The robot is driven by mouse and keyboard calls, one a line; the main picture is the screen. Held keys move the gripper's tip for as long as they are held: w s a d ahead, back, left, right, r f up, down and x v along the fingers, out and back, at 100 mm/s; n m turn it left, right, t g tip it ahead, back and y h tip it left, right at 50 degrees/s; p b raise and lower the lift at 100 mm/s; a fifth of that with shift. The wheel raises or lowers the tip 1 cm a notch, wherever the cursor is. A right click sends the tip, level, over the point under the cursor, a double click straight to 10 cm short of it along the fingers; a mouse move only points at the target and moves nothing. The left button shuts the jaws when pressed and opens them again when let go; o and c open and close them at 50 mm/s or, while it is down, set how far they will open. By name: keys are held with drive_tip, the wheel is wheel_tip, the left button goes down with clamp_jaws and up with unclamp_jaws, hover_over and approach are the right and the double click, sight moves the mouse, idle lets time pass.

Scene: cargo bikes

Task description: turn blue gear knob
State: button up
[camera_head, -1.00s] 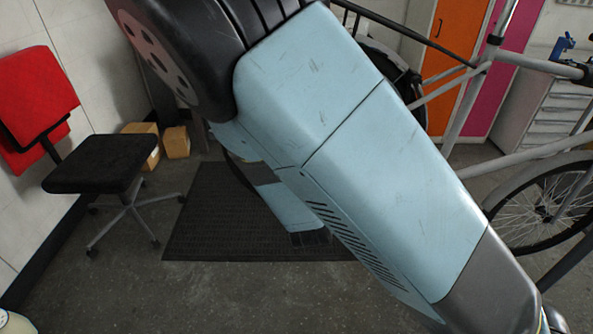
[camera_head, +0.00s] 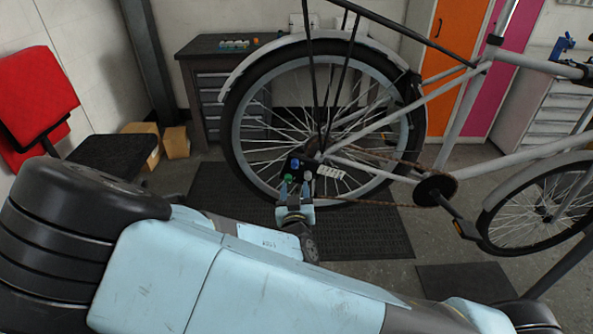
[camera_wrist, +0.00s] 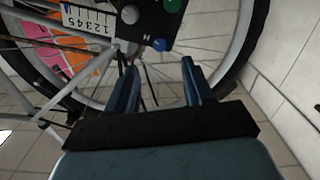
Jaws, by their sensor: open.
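The small blue knob (camera_head: 288,178) sits on a black panel by the rear hub of the bicycle. It also shows in the wrist view (camera_wrist: 159,45), at the panel's lower edge. A green knob (camera_wrist: 173,5) and a grey-white knob (camera_wrist: 130,14) sit on the same panel. My gripper (camera_wrist: 160,65) is open and empty, with two blue fingers pointing at the panel. In the wrist view the blue knob appears just beyond and between the fingertips. In the head view my gripper (camera_head: 294,187) is just below the knobs; contact cannot be told.
The bicycle's rear wheel (camera_head: 240,120) and spokes surround the panel. A white numbered scale (camera_wrist: 88,20) is beside it. A chain and crank (camera_head: 436,189) are to the right. A dark cabinet (camera_head: 205,85) stands behind, and a red chair (camera_head: 38,90) at left.

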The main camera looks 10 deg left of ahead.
sight(295, 167)
drive_tip(key=x, duration=0.9)
drive_tip(key=shift+w, duration=0.25)
drive_tip(key=shift+d, duration=0.1)
clamp_jaws()
